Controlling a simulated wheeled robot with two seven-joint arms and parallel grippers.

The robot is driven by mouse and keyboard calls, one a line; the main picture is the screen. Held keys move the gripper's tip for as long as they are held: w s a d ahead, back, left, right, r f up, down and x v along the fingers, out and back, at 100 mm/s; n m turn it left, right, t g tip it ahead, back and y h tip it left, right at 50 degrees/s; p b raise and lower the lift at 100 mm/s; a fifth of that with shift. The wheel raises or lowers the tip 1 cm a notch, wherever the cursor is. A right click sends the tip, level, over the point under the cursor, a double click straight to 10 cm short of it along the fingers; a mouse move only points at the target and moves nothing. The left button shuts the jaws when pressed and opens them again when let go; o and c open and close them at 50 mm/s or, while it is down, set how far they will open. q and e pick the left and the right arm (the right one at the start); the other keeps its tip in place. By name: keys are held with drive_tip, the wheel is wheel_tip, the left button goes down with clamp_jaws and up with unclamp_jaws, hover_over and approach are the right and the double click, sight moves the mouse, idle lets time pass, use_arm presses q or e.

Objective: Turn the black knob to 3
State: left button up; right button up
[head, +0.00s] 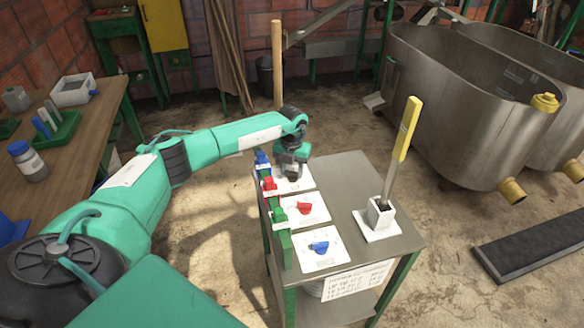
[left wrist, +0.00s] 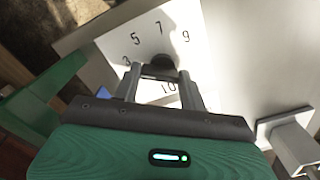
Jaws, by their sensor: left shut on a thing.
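My left gripper (head: 291,160) reaches down over the far white dial plate (head: 305,183) on the metal cart (head: 352,185). In the left wrist view its two fingers (left wrist: 161,75) stand on either side of the black knob (left wrist: 163,61) and are shut on it. The white dial plate (left wrist: 112,45) shows 3, 5, 7 and 9 around the knob, with a partly covered 10 nearer the gripper. I cannot tell which number the knob points to. In the head view the gripper mostly hides the knob. My right gripper is not in view.
A red knob (head: 305,208) and a blue knob (head: 320,247) sit on nearer plates. Blue, red and green clips line the cart's left edge. Steel tanks (head: 455,105) stand right, a wooden bench (head: 85,120) left.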

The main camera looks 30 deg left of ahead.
sight(292, 172)
use_arm(q)
drive_tip(key=shift+r+n, duration=0.1)
drive_tip(key=shift+n, duration=0.4)
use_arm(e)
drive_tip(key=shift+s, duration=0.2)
use_arm(q)
drive_tip(key=o, duration=1)
wheel_tip(292, 172, up, 14)
drive_tip(key=shift+f+b, duration=0.15)
drive_tip(key=shift+b, duration=0.4)
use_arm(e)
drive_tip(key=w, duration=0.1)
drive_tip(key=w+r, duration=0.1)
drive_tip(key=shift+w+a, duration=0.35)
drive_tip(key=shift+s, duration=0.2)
